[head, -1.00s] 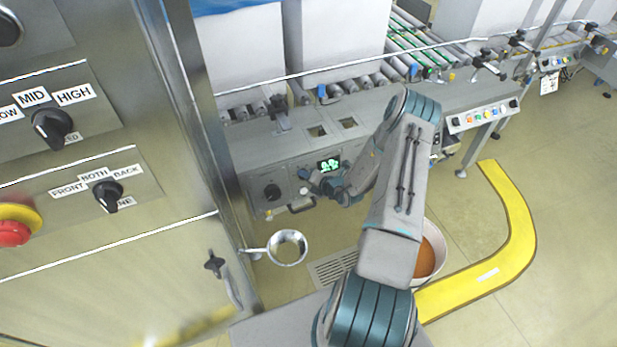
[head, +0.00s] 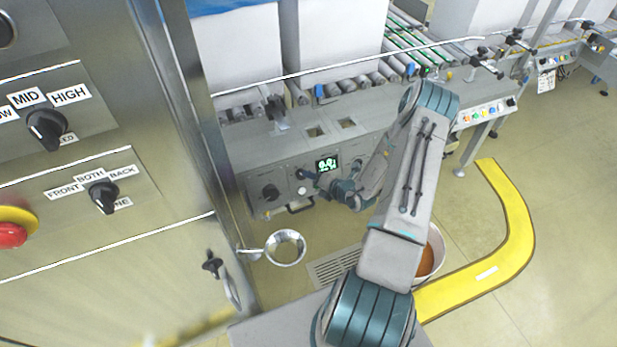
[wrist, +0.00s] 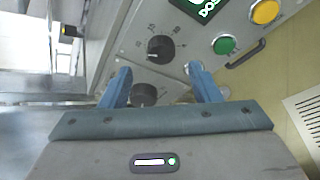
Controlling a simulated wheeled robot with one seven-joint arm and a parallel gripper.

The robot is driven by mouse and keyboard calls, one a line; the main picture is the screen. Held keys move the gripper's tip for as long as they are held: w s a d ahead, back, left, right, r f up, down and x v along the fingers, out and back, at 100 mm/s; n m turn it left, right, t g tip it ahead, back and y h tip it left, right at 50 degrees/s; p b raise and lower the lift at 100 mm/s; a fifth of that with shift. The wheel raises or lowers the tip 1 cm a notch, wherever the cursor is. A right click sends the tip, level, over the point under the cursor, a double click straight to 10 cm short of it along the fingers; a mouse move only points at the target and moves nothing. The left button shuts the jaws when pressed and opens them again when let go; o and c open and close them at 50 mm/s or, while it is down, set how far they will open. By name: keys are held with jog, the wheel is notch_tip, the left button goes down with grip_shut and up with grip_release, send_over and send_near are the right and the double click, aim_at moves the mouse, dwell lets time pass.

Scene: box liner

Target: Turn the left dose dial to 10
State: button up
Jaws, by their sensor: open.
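A second dark knob-like shape (wrist: 143,95) shows between the fingers, partly hidden by the gripper body. My gripper (wrist: 159,70) is open and empty, with blue fingers apart and no visible contact. In the head view my gripper is in front of the panel, below the display and right of the left dial.
Green (wrist: 225,44) and yellow (wrist: 264,11) buttons and a dark handle (wrist: 246,54) sit beside the dial. A steel cabinet (head: 150,290) with knobs and a red stop button (head: 12,235) fills the left.

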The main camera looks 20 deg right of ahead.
jog(key=v, duration=0.8)
jog(key=shift+s+r, duration=0.15)
jog(key=shift+r, duration=0.05)
jog(key=shift+d, duration=0.1)
jog(key=s+a+r+n+g+y, duration=0.2)
jog(key=a+r+n+g+y, duration=0.15)
jog(key=a+r+n, duration=0.6)
jog(key=s+a+r+n+g+y, duration=0.2)
jog(key=a+r+n+g, duration=0.4)
jog(key=r+n, duration=0.5)
jog(key=s+a+r+n+h, duration=0.1)
jog(key=s+r+n+h, duration=0.8)
jog(key=n, duration=1.4)
jog(key=s+r, duration=0.4)
jog(key=s, duration=0.1)
jog(key=shift+s+a+r+n+h, duration=0.2)
jog(key=shift+a+r+n+h, duration=0.1)
jog(key=shift+r+n+h, duration=0.05)
